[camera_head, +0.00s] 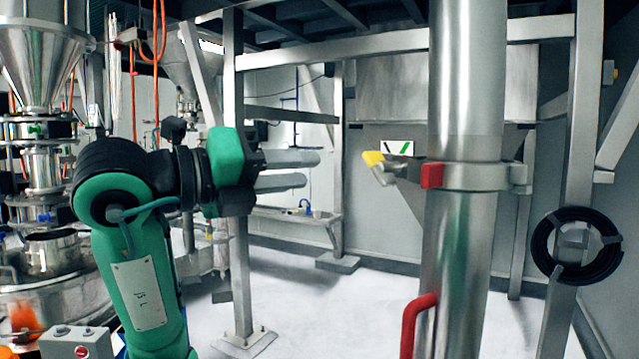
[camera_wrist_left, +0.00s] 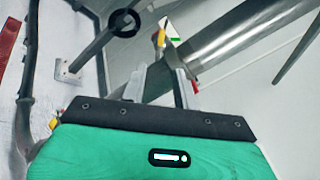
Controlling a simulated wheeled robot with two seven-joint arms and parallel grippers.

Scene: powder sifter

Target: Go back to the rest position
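My left arm is green and black and reaches in from the left in the head view. Its gripper (camera_head: 312,170) points right, with two grey fingers apart, one above the other. A gap of floor and background separates it from the steel pipe in the head view. In the left wrist view the gripper (camera_wrist_left: 162,76) also shows its two fingers apart, with the pipe behind them and nothing seen held. The steel pipe (camera_head: 465,100) stands upright in the head view, with a clamp (camera_head: 485,177) around it. My right gripper is in neither view.
A yellow-tipped lever (camera_head: 372,158) and a red handle (camera_head: 410,325) stick out left of the pipe. A steel frame post (camera_head: 240,270) stands behind my left arm. A hopper (camera_head: 38,60) is at far left, a control box (camera_head: 75,343) below. Floor (camera_head: 320,310) between post and pipe is clear.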

